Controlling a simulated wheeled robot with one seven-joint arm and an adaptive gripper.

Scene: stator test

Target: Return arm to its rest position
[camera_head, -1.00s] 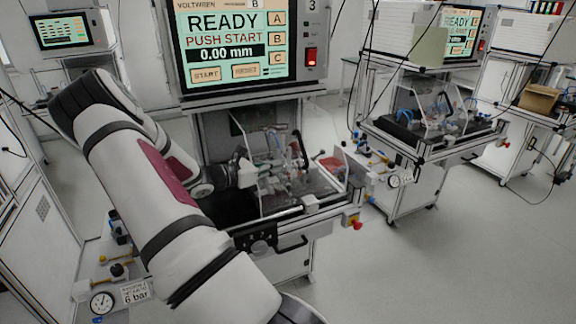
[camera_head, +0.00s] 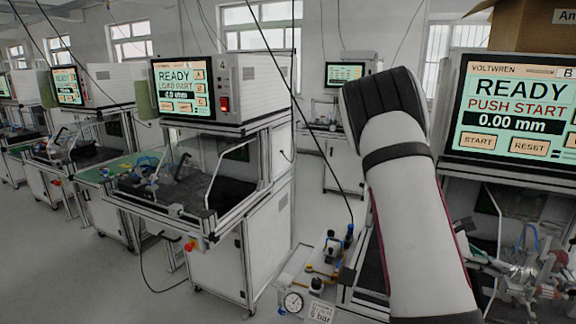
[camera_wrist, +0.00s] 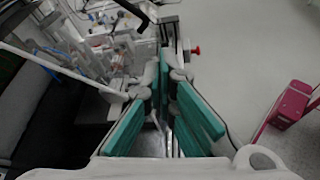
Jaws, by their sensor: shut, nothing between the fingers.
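My gripper (camera_wrist: 165,85) shows in the wrist view with teal finger pads drawn together and nothing between them. It is over the edge of a test station, whose clear-sided fixture (camera_wrist: 115,50) shows at upper left, and the grey floor lies to the right. I cannot tell its exact height above the station. In the head view my arm rises right of centre, in front of the station whose screen (camera_head: 515,108) reads READY, PUSH START, 0.00 mm. My gripper cannot be clearly made out there.
Another station, with a READY, LOAD PART screen (camera_head: 180,88), stands left of my arm. A pressure gauge (camera_head: 293,302) is at the bottom centre. A red knob (camera_wrist: 195,50) and a pink object (camera_wrist: 290,105) show in the wrist view. Open floor (camera_head: 90,270) lies at lower left.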

